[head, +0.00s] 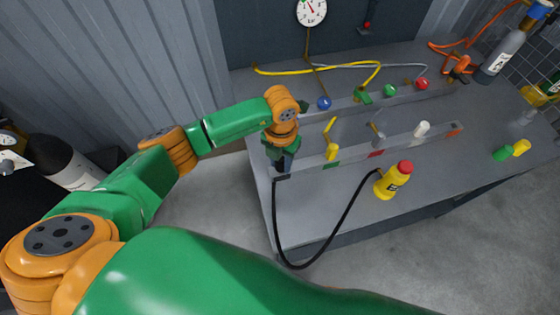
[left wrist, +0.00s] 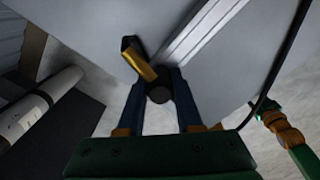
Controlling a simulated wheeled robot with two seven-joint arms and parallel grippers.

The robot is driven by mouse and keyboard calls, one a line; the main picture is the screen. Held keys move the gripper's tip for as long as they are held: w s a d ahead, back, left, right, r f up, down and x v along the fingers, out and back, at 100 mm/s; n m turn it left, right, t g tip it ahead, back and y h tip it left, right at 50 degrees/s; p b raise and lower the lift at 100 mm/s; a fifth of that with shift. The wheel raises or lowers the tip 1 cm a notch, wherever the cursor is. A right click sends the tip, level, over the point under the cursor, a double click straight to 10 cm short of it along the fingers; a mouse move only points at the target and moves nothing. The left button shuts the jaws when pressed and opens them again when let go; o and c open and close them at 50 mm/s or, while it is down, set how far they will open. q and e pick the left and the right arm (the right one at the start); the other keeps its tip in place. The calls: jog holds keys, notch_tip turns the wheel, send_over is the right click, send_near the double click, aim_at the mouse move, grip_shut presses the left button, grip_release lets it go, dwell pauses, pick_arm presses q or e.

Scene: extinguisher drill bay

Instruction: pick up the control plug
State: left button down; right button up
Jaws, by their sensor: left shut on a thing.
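My left gripper (head: 283,165) is at the left end of the grey slotted rail (head: 300,172) on the bench. In the left wrist view the left gripper (left wrist: 160,100) is shut on a dark round piece (left wrist: 159,93) between its blue-grey fingers. I cannot tell for sure that this piece is the control plug; the gripper and wrist hide most of it in the head view. A yellow-gold piece with a dark end (left wrist: 139,60) is just beyond the fingertips.
A black hose (head: 345,215) loops from the yellow bottle (head: 392,181) to near my left gripper, over the bench's front edge. A yellow peg (head: 332,151) and a white peg (head: 421,129) stand along the rail. Coloured knobs and a yellow hose (head: 350,70) are behind.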

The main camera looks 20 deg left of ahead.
pick_arm(q)
notch_tip(320, 180, up, 3)
jog(key=shift+w, duration=0.1)
jog(key=s+d+r+b, duration=0.4)
jog(key=s+d+r, duration=0.2)
jog(key=d+r, duration=0.4)
jog(key=shift+s+d, duration=0.4)
jog(key=shift+d, duration=0.7)
